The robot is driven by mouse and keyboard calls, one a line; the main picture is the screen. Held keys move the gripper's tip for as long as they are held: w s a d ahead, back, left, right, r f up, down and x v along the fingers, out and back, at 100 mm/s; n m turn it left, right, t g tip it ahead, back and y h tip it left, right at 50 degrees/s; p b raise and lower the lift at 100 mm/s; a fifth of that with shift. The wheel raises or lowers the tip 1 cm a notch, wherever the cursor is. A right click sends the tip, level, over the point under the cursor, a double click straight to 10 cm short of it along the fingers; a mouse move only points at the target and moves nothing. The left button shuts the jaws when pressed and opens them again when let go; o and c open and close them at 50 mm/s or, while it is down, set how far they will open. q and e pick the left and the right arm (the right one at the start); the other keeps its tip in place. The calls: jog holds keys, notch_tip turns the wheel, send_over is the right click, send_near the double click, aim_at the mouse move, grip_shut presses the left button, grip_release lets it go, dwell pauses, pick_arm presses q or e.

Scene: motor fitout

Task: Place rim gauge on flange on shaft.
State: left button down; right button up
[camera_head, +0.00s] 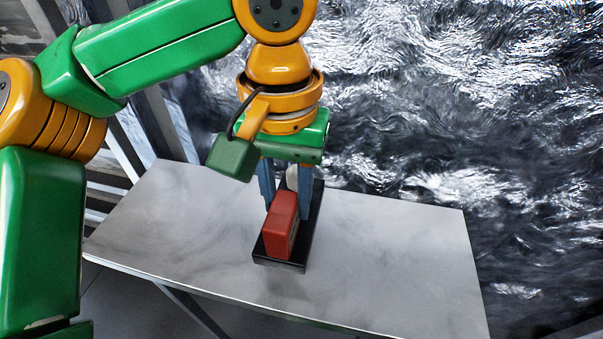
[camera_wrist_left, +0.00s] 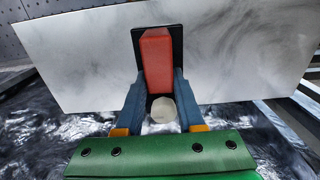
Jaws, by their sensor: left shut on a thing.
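A red block-shaped body (camera_head: 281,226), which looks like the motor, stands on a narrow black base (camera_head: 310,225). It also shows in the left wrist view (camera_wrist_left: 156,58). My left gripper (camera_head: 286,208) points down over the base, its blue-grey fingers just behind the red body in the head view. A pale round piece (camera_wrist_left: 164,110) shows between the fingers in the left wrist view, and partly in the head view (camera_head: 292,178). The gripper is shut on it, as far as I can see. I cannot tell whether it is rim gauge or flange. The shaft is hidden.
The black base lies on a pale grey table (camera_head: 390,255), whose top is clear on both sides. In the left wrist view the bare tabletop (camera_wrist_left: 235,50) also shows. Metal framing (camera_head: 165,125) stands behind the table at the left.

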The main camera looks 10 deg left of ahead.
pick_arm(q)
jog(key=f, duration=0.2)
jog(key=w+f, duration=0.1)
jog(key=f, duration=0.1)
jog(key=shift+d+f, duration=0.1)
jog(key=shift+f, duration=0.05)
jog(key=shift+f, duration=0.1)
jog(key=c, duration=0.5)
grip_release()
jog(key=shift+s, duration=0.1)
